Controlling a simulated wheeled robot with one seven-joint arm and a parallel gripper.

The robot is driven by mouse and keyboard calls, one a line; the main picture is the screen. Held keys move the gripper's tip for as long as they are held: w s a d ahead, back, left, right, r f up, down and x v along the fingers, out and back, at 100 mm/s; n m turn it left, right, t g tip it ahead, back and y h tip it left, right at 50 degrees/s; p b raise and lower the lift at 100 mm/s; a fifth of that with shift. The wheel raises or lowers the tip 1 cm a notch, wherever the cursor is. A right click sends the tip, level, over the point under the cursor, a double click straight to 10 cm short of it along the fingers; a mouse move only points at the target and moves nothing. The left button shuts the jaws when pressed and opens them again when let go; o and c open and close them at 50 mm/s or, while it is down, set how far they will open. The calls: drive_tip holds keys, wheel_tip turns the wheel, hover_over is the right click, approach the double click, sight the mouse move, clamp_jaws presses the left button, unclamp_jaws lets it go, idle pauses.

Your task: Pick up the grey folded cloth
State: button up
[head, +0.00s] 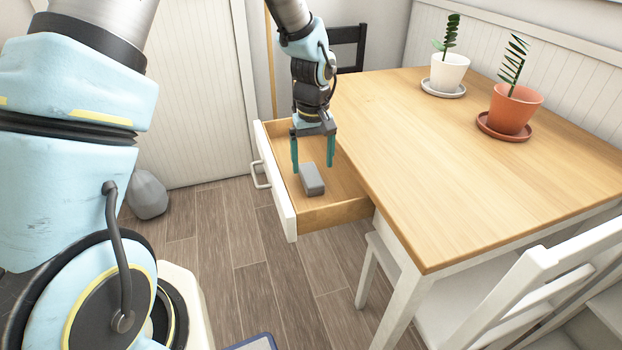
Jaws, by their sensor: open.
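The grey folded cloth (312,181) is a small grey block shape lying in the open drawer (340,211) of the wooden table. My gripper (312,168) points down over the drawer, with its two teal fingers apart. The fingertips are at or just above the far end of the cloth in this view. I cannot tell their exact height, or whether they touch it. Nothing is held between the fingers.
The table (440,150) holds a white pot (449,72) and a terracotta pot (514,110), both with plants on saucers. A white chair (500,290) stands at the near right. A grey rounded object (148,195) sits on the floor by the wall.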

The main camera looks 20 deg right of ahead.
sight(311, 174)
drive_tip(key=f, duration=0.4)
drive_tip(key=shift+w+a+f, duration=0.1)
drive_tip(key=shift+w+f, duration=0.2)
drive_tip(key=shift+f, duration=0.05)
drive_tip(key=c, duration=1.4)
wheel_tip(311, 174, up, 10)
drive_tip(key=shift+r, duration=0.1)
